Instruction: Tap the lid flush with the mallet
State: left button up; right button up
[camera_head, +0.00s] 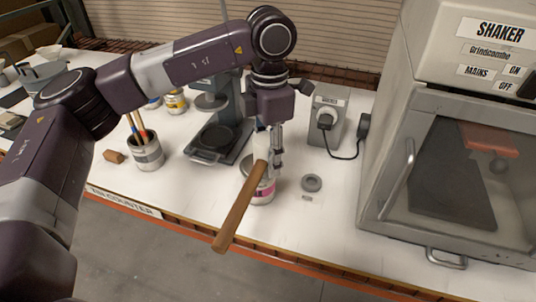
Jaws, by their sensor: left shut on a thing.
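My left gripper (274,158) points down over the counter, in front of the drill-like stand. It is shut on the mallet (238,211), whose brown wooden handle slants down and to the left, its lower end past the counter's front edge. The mallet's head is not clearly seen. A paint can (264,193) with a pink label stands upright on the counter directly below the gripper. The handle and fingers cover much of its top, so I cannot tell how its lid sits or whether the mallet touches it. My right gripper is not in view.
A grey shaker cabinet (385,180) with a door handle fills the right. A socket box (327,119) with a cable and a round grey disc (311,183) are right of the can. A dispensing stand (214,139), a brush pot (148,152) and a wooden block (114,156) are left.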

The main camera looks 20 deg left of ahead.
pick_arm(q)
notch_tip(320, 180, down, 3)
jog(key=b, duration=0.2)
jog(key=shift+f+b, duration=0.1)
jog(key=shift+b, duration=0.3)
jog(key=shift+r+p, duration=0.4)
notch_tip(320, 180, up, 5)
jog(key=p, duration=0.3)
jog(key=shift+r, duration=0.1)
